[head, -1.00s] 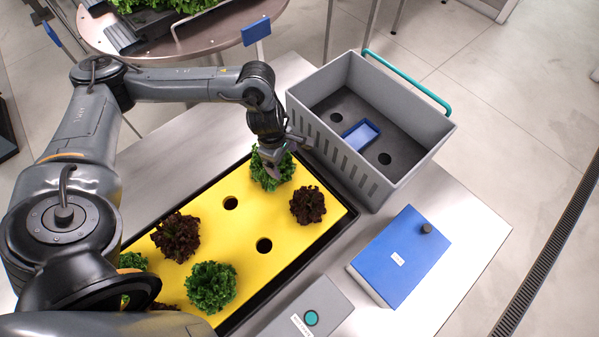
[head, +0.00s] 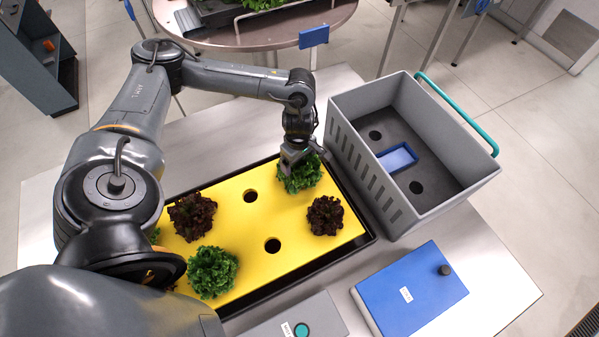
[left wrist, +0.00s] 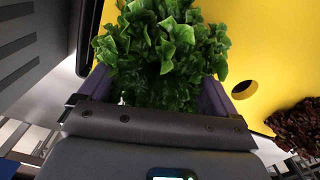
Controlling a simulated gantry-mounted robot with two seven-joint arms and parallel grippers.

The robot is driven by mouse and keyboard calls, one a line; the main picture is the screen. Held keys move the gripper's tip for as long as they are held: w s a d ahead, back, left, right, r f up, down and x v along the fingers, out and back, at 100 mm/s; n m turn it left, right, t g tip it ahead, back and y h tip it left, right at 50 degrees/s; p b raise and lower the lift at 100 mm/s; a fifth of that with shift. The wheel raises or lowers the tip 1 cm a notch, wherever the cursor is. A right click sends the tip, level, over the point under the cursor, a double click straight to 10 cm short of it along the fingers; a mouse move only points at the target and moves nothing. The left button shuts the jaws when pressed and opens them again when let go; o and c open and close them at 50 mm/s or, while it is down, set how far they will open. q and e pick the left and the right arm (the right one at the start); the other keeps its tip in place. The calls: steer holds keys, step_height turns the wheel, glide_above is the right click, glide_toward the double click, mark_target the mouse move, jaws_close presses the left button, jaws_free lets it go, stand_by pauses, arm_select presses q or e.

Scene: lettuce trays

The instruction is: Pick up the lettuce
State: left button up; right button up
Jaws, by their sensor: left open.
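A green lettuce (head: 300,174) stands at the far right corner of the yellow tray board (head: 235,232). Another green lettuce (head: 212,271) and two dark red lettuces, one at left (head: 192,216) and one at right (head: 325,215), sit on the board. My right gripper is not in view.
A grey crate (head: 345,150) with a small blue tray (head: 397,158) inside stands right of the board. A blue box (head: 405,290) and a grey box with a teal button (head: 300,330) lie in front. A round table (head: 255,38) is behind.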

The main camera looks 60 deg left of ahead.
arm_select(q)
steer(key=shift+f+p, duration=0.4)
steer(key=shift+f, duration=1.35)
steer(key=shift+c, duration=0.3)
steer(key=c, duration=1)
steer(key=shift+c, duration=0.2)
steer(key=shift+r, duration=0.15)
